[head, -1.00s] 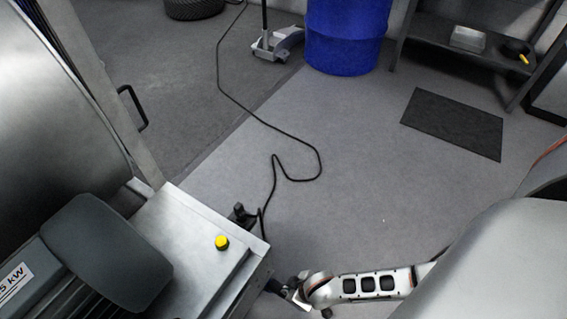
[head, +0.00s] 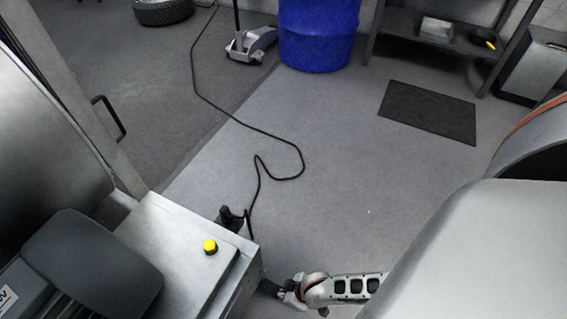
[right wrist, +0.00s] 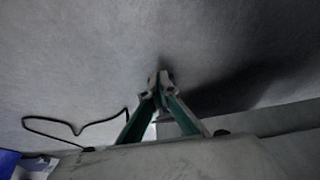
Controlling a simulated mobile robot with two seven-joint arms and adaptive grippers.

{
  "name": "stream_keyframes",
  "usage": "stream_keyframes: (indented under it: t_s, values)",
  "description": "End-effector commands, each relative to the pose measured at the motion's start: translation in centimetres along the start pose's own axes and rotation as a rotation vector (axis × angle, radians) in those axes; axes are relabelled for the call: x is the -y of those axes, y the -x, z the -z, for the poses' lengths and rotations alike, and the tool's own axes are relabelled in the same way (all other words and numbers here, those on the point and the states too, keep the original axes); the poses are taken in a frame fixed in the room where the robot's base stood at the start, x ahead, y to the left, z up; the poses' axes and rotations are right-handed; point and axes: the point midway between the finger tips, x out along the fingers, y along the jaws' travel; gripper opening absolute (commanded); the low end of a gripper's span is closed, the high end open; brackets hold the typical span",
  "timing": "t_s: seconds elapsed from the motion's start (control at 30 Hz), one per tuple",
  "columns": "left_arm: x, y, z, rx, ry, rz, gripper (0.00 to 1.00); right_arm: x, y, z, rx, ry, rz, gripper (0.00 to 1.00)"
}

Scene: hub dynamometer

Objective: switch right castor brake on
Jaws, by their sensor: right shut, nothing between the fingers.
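The steel machine base (head: 185,235) with a yellow-capped button (head: 210,247) stands at the lower left of the head view. My right gripper (head: 281,291) is low beside the base's front right corner, near the floor. In the right wrist view its fingertips (right wrist: 161,78) are together and empty. The right castor and its brake cannot be made out; the base and my gripper may hide them. A small black part (head: 230,218) shows at the base's far corner; I cannot tell whether it is a castor. My left gripper is out of view.
A black cable (head: 262,128) snakes over the grey floor to the base's far corner. A blue drum (head: 318,35), a pallet-jack-like device (head: 250,44), a dark shelf (head: 455,45) and a dark mat (head: 428,112) lie farther back.

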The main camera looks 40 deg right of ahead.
Motion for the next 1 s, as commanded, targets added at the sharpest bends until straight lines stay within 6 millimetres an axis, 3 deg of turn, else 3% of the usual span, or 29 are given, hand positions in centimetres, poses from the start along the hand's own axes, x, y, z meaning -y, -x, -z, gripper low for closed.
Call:
stream_keyframes:
  t_s: [0.63,1.0]
  values:
    - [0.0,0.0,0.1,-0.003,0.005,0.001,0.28,0.0,0.3,0.1,0.0,0.0,0.0,0.0]
    - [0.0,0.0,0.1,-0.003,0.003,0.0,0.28,0.0,4.1,1.8,-0.002,0.0,0.001,0.0]
